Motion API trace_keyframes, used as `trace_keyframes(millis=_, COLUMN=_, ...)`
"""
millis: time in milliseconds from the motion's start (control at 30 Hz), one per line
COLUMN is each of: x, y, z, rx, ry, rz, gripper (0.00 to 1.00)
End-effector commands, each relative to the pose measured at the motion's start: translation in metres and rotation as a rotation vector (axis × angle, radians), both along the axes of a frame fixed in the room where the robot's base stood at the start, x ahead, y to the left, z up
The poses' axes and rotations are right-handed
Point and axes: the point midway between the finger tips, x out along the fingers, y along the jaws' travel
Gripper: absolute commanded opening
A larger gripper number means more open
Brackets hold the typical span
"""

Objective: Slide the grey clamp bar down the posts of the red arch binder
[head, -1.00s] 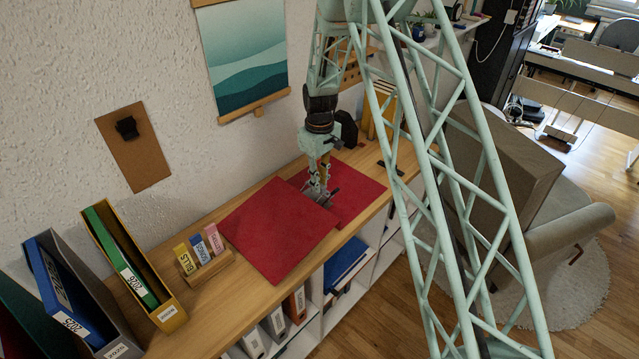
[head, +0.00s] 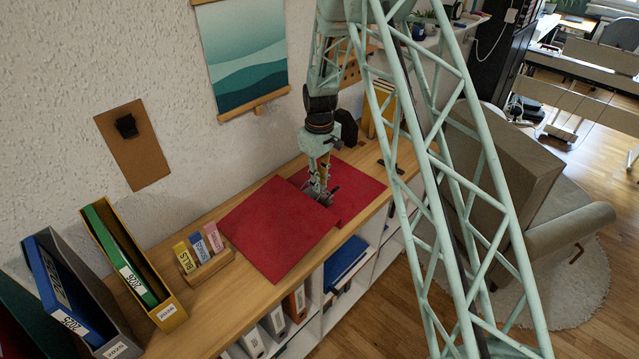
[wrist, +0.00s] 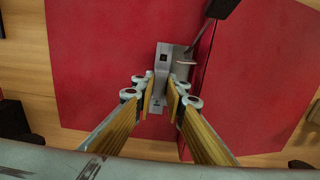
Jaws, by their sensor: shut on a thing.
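The red arch binder (head: 262,240) lies open on the wooden shelf top, its two red covers spread flat. In the wrist view its red cover (wrist: 95,60) surrounds a grey metal mechanism (wrist: 178,62) beside the spine fold. My gripper (head: 321,194) points down at this mechanism. In the wrist view my gripper (wrist: 160,98) has its two yellow-sided fingers around a small grey part, the clamp bar, and is shut on it. The posts are too small and too covered to make out clearly.
A wooden holder (head: 208,268) with several coloured labelled blocks stands left of the binder. A yellow file box (head: 168,312) and a grey file box (head: 120,345) stand farther left. The wall is close behind. Bare wood (head: 225,312) shows along the front edge.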

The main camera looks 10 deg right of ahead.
Motion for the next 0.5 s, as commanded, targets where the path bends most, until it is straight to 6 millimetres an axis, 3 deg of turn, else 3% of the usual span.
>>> trace_keyframes(millis=400, x=0.0000, y=0.0000, z=-0.0006, rx=0.000, ry=0.000, rz=0.000, gripper=0.05)
trace_keyframes(millis=433, x=0.0000, y=0.0000, z=-0.0006, rx=0.000, ry=0.000, rz=0.000, gripper=0.14)
trace_keyframes(millis=500, x=0.0000, y=0.0000, z=-0.0006, rx=0.000, ry=0.000, rz=0.000, gripper=0.20)
